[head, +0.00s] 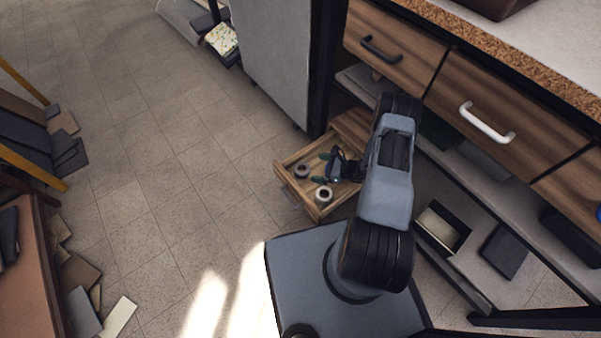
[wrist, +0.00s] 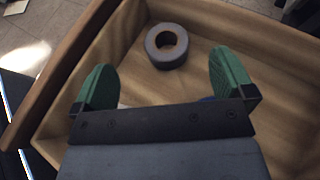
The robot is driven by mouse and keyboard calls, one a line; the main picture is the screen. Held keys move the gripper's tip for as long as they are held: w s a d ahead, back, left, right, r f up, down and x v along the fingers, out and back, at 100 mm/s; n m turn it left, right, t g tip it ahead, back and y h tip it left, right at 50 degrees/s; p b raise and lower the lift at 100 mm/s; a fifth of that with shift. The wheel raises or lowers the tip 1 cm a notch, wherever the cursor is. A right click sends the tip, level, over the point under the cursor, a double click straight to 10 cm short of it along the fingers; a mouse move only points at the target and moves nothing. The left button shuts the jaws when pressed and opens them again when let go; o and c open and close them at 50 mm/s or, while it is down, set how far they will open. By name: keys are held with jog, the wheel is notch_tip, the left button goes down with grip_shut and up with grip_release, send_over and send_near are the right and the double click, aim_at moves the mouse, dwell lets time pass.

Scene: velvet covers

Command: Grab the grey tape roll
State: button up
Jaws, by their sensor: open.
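An open wooden drawer (head: 297,196) low by the floor holds two small rolls. One grey tape roll (head: 301,175) lies at the drawer's left side in the head view. A roll of similar look (head: 323,199) lies at its near side. In the wrist view one grey tape roll (wrist: 165,62) lies flat on the drawer bottom, its hole facing up. My gripper (head: 320,168) is over the drawer, its green fingers spread wide and nothing held between them. In the wrist view the roll shows between and beyond the fingertips, apart from both.
The drawer's wooden wall (wrist: 60,75) rises close to the left finger in the wrist view. A cabinet with a white-handled drawer (head: 510,100) stands to the right. An open box (head: 442,230) sits on its low shelf. Tiled floor (head: 190,150) left of the drawer is clear.

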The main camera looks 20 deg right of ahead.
aim_at(304, 169)
jog(key=f, duration=0.2)
jog(key=f+b, duration=0.1)
jog(key=shift+w+a+f+m+t, duration=0.15)
jog(key=shift+w+a+m+t, duration=0.15)
jog(key=shift+w+m, duration=0.1)
jog(key=b+x, duration=0.2)
jog(key=x, duration=0.2)
jog(key=shift+w+a+f, duration=0.2)
jog(key=shift+a+f, duration=0.05)
jog(key=shift+w+a+f+b, duration=0.1)
jog(key=shift+w+a+b, duration=0.25)
jog(key=shift+a, duration=0.1)
jog(key=c, duration=1)
